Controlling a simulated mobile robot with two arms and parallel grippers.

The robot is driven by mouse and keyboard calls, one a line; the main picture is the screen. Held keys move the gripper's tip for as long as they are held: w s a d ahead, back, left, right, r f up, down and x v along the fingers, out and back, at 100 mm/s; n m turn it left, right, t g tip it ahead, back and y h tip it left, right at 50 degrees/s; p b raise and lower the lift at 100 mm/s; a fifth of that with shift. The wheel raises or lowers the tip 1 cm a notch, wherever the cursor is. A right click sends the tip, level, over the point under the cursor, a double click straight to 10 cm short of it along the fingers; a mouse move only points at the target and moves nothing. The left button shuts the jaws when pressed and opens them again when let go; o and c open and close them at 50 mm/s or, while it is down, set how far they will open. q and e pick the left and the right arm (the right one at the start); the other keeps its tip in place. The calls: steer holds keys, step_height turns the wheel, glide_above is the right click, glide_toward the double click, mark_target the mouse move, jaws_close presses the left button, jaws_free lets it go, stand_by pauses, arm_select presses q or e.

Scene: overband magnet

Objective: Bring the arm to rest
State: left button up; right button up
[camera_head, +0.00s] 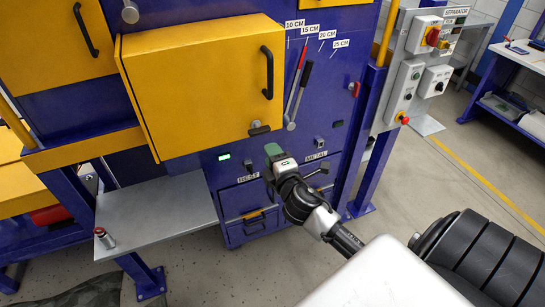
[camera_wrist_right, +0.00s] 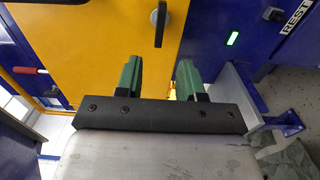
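My right gripper (camera_head: 274,152) is in front of the blue machine, just below the lower right part of the yellow door (camera_head: 190,85). In the right wrist view my right gripper (camera_wrist_right: 160,78) shows two green fingers standing apart, with nothing held between them. The yellow door (camera_wrist_right: 100,40) with its dark handle (camera_wrist_right: 160,22) lies beyond the fingers. My right arm (camera_head: 305,205) reaches up from the lower right. My left gripper shows in neither view.
A grey shelf (camera_head: 160,215) juts out at left with a small red-topped cylinder (camera_head: 104,238) on it. The REST drawer (camera_head: 246,197) is below my gripper. A red-handled lever (camera_head: 300,70) and a control box (camera_head: 402,90) stand at right. Floor is open at far right.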

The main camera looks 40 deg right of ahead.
stand_by(0.4)
steer(key=s+a+f+m+g+y, duration=0.1)
steer(key=s+f+m+g, duration=0.3)
steer(key=f, duration=1.2)
steer(key=s+a+f+m+g+y, duration=0.15)
steer(key=s+f+g, duration=0.35)
steer(key=f, duration=1)
steer(key=s+a+f+m+g, duration=0.2)
steer(key=s+f, duration=0.4)
steer(key=s, duration=0.5)
steer(key=s+a+f+m+g+y, duration=0.1)
steer(key=s+a+f+m+g, duration=0.2)
steer(key=s+f, duration=0.4)
steer(key=s+a+f+m+g, duration=0.2)
steer(key=s+f, duration=0.5)
steer(key=s, duration=0.9)
steer(key=shift+a+g, duration=0.3)
steer(key=shift+a, duration=0.45)
steer(key=shift+f+m+y, duration=0.1)
steer(key=shift+m+y, duration=0.15)
